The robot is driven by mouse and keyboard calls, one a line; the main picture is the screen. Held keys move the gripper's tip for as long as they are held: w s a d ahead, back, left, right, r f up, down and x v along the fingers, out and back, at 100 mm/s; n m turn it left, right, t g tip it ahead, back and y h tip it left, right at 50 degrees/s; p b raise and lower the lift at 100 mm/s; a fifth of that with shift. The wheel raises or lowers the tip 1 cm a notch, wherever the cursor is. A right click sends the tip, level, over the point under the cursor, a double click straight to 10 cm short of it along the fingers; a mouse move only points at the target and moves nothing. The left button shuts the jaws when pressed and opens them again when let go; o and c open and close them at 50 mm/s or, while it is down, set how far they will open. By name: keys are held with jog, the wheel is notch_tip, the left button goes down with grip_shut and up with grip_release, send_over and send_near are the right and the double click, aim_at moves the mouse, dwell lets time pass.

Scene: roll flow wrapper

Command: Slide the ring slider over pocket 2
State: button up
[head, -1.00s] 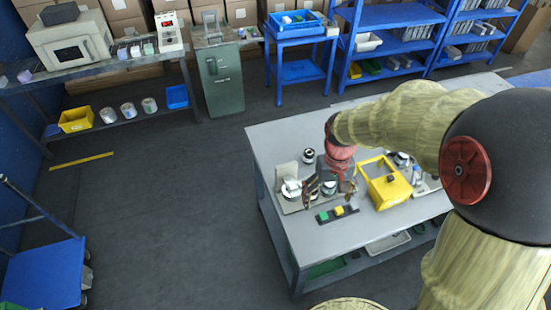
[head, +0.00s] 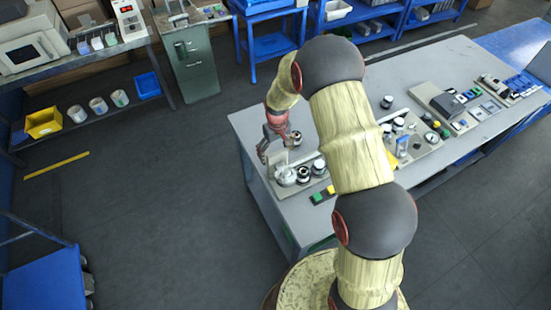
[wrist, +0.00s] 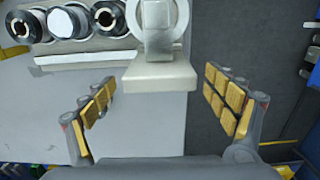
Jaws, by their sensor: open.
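A pale ring (wrist: 181,22) with a beige upright block (wrist: 160,76) in front of it, which looks like the ring slider, is at the top centre of the wrist view. In the head view the pale ring (head: 287,177) is at the left end of a row of round pockets on the table. To its left in the wrist view are a black-rimmed pocket (wrist: 107,16), a white-topped one (wrist: 66,22) and another dark one (wrist: 23,27); I cannot tell their numbers. My gripper (wrist: 160,88) is open, its fingers apart either side of the block; it also shows in the head view (head: 277,146).
The grey table (head: 250,122) carries the fixture, with green and yellow blocks (head: 322,195) in front. A black-and-white spool (head: 386,102) and more equipment (head: 440,105) stand right. My arm hides the table's middle. Dark floor lies beyond the table's left edge.

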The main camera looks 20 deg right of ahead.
aim_at(277, 159)
jog(key=shift+f, duration=2.4)
jog(key=c, duration=0.4)
jog(key=c, duration=1.3)
jog(key=w+d+b, duration=0.1)
jog(key=d, duration=0.4)
jog(key=w+d+b, duration=0.1)
jog(key=d, duration=0.5)
jog(key=w+d+b, duration=0.1)
jog(key=d, duration=0.4)
jog(key=shift+d, duration=0.15)
jog(key=o, duration=1.7)
jog(key=shift+w+r, duration=0.1)
